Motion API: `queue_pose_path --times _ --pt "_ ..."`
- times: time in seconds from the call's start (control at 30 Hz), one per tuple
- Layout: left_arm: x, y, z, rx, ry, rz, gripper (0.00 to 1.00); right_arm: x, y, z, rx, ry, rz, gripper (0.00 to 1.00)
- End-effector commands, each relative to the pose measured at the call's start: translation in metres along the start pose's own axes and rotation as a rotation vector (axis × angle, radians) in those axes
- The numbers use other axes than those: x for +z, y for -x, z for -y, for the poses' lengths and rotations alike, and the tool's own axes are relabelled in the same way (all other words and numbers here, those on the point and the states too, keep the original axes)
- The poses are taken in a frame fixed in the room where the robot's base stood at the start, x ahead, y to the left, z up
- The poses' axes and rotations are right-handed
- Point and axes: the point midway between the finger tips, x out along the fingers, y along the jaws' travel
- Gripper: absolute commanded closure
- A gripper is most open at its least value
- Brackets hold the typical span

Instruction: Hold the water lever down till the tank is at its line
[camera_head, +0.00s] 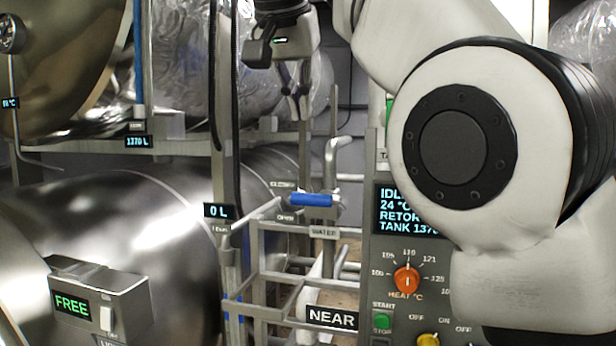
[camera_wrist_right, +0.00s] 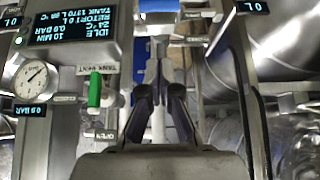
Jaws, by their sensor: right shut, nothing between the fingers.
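The water lever (camera_head: 311,199) has a blue handle, lies roughly level, and sits above a WATER label, beside CLOSED and OPEN marks. My right gripper (camera_head: 294,108) points down above it, shut and empty, apart from the lever in the picture. In the right wrist view the shut fingers (camera_wrist_right: 158,75) show with a blue handle (camera_wrist_right: 158,4) at the top edge. A blue sight tube (camera_head: 137,52) stands at the upper left, with a 1370 L display (camera_head: 138,141) under it. I cannot make out a fill line. My left gripper is out of view.
The control panel (camera_head: 406,253), partly covered by my right arm, reads IDLE and 24 °C. A green tank vent handle (camera_wrist_right: 95,90) and a gauge (camera_wrist_right: 34,78) show in the wrist view. Pipes and a vertical post (camera_head: 230,120) crowd the lever's left. A lower display (camera_head: 218,211) reads 0 L.

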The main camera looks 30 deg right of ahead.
Motion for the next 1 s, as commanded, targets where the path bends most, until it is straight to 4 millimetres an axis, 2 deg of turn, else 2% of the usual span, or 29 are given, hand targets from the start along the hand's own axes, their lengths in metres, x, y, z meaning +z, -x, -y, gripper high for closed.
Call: queue_pose_path --times 0.03,0.17,0.4,0.5,0.7,1.0 --pt "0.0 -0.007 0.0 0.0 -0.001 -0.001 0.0 0.002 -0.012 0.0 0.002 0.0 0.003 1.0" --pt "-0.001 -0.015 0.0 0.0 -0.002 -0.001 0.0 0.003 -0.04 -0.001 0.002 0.001 0.005 1.0" --pt "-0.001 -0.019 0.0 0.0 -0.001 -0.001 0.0 0.001 -0.09 -0.001 0.001 0.002 0.004 1.0" --pt "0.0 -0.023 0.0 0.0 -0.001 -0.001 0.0 0.014 -0.103 -0.001 0.002 0.003 0.002 1.0" --pt "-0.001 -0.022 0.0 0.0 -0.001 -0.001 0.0 0.028 -0.116 0.0 0.0 0.001 0.001 1.0" --pt "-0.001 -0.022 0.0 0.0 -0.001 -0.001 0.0 0.029 -0.117 0.0 0.0 0.001 0.001 1.0"
